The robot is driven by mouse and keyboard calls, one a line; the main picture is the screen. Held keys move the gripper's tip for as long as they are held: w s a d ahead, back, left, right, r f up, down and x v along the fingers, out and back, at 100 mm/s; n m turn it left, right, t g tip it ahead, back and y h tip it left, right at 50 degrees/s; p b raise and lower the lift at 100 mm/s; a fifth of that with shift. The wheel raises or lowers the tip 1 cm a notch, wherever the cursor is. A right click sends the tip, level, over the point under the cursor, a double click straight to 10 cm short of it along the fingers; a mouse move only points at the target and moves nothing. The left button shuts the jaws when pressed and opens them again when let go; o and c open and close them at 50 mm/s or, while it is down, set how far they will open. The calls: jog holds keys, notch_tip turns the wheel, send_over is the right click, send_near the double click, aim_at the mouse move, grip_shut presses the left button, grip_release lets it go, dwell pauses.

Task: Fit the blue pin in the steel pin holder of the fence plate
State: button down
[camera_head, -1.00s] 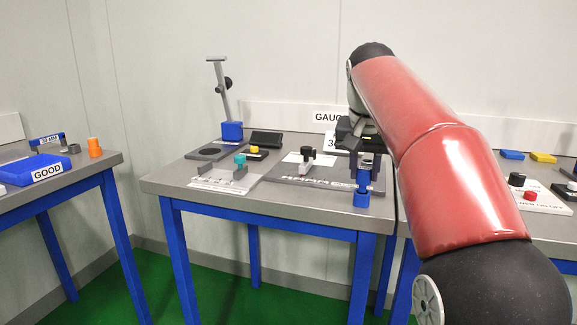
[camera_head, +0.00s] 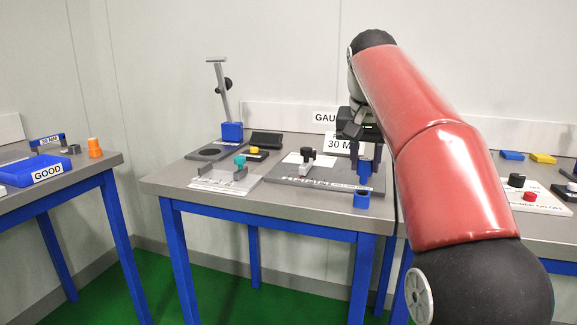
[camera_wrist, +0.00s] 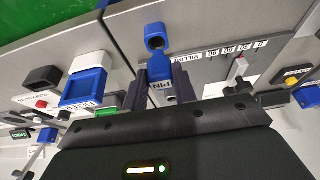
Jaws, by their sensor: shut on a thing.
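My gripper (camera_head: 364,158) is shut on the blue pin (camera_head: 364,172) near the front right of the middle table. In the wrist view the blue pin (camera_wrist: 160,70), marked "PIN", sits between the fingers of my gripper (camera_wrist: 160,88). The grey fence plate (camera_head: 325,183), with a printed scale, lies just left of the pin. I cannot clearly make out its steel pin holder.
A black-knobbed stop (camera_head: 306,158) stands on the plate. A light plate with a teal knob (camera_head: 240,161) and a blue-based stand (camera_head: 232,131) are further left. My arm covers the gap to the right table, which holds a button panel (camera_head: 535,197).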

aim_at(366, 158)
jog(key=shift+r, duration=0.1)
jog(key=shift+r, duration=1.9)
